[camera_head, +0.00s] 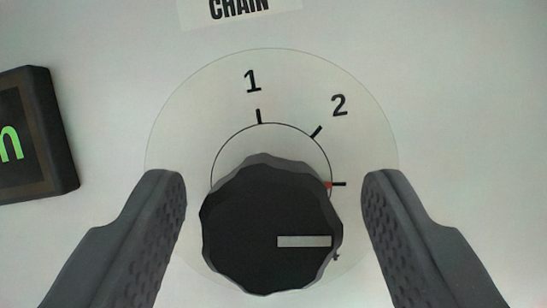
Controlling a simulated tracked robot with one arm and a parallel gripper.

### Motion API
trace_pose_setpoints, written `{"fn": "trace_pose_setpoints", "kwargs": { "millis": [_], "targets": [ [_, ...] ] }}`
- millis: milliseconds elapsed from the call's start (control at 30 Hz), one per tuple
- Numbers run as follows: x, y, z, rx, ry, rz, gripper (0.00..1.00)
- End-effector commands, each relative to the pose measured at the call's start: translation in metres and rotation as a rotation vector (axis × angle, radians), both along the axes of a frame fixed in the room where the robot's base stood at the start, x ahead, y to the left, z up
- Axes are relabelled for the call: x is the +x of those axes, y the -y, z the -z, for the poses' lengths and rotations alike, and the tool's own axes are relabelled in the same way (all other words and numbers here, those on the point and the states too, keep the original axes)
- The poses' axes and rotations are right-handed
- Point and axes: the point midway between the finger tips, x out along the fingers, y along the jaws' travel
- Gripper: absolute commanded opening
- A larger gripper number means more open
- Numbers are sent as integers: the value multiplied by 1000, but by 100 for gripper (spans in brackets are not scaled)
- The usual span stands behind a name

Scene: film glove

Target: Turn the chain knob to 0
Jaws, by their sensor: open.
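The chain knob (255,225) is a black, scalloped round knob in the lower middle of the view. Its pale pointer bar (304,242) points to the right. It sits on a round pale dial plate (185,125) with the marks "1" at the top and "2" at the upper right. A further tick with a red spot is at the right; its number and a "0" do not show, and the knob covers the lower dial. My gripper (275,190) is open, with one finger on each side of the knob, a visible gap at each side.
A label reading "CHAIN" (240,10) is above the dial, cut by the top edge. A dark-framed display (50,140) with green characters is at the left edge. The white panel (470,110) is clear at the right.

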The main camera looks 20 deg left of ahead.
Motion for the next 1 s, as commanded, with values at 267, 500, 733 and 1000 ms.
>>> {"fn": "trace_pose_setpoints", "kwargs": {
  "millis": [267, 500, 733, 1000],
  "targets": [
    [7, -1, -2, -1, -2, 0, 55],
    [7, -1, -2, -1, -2, 1, 39],
    [8, 13, -2, -1, -2, 6, 11],
    [9, 9, -2, -43, 11, 13, 11]
  ]
}}
